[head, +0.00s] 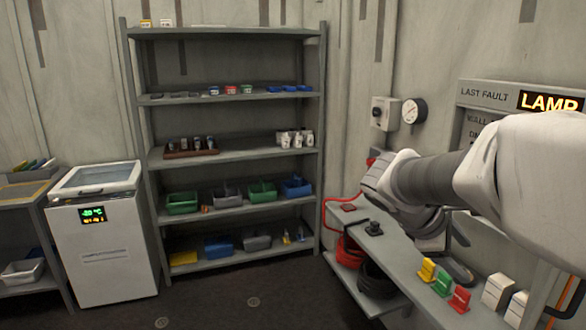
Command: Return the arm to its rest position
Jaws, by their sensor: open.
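My arm reaches in from the right edge of the head view, above the grey side bench (395,262). My gripper (450,262) hangs below the wrist, low over the bench, and is partly hidden by my own arm. Its jaws are open, and I see nothing held in them. Yellow (427,270), green (442,284) and red (459,300) pieces stand in a row on the bench, just in front of and below the gripper.
White boxes (497,291) stand on the bench at the right. A small black knob-like device (374,228) sits left of the gripper. Shelving (235,155) and a white freezer (105,250) stand left; the floor between is clear.

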